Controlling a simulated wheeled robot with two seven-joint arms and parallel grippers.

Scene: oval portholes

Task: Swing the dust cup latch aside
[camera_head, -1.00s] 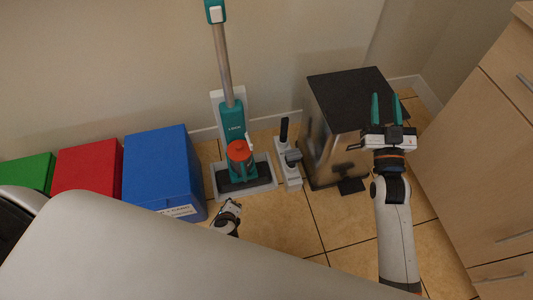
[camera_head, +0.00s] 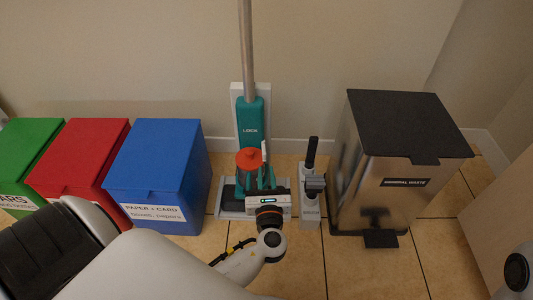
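A teal upright vacuum (camera_head: 250,118) with a metal tube stands against the wall in a grey floor dock (camera_head: 228,208). Its dust cup (camera_head: 249,160) has an orange-red top and sits low on the front of the body. A small pale upright piece (camera_head: 264,150) at the cup's right side may be the latch; it is too small to be sure. My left gripper (camera_head: 261,178) is right in front of the cup's lower part, its pale body hiding part of the cup and dock. Its teal fingers blend with the teal vacuum, so their opening and any contact are unclear.
Blue (camera_head: 158,160), red (camera_head: 78,150) and green (camera_head: 22,145) bins stand to the left. A narrow grey stand with a black-handled tool (camera_head: 311,185) is close on the right, then a steel waste bin (camera_head: 385,180) with a black lid and pedal. Tiled floor is free in front.

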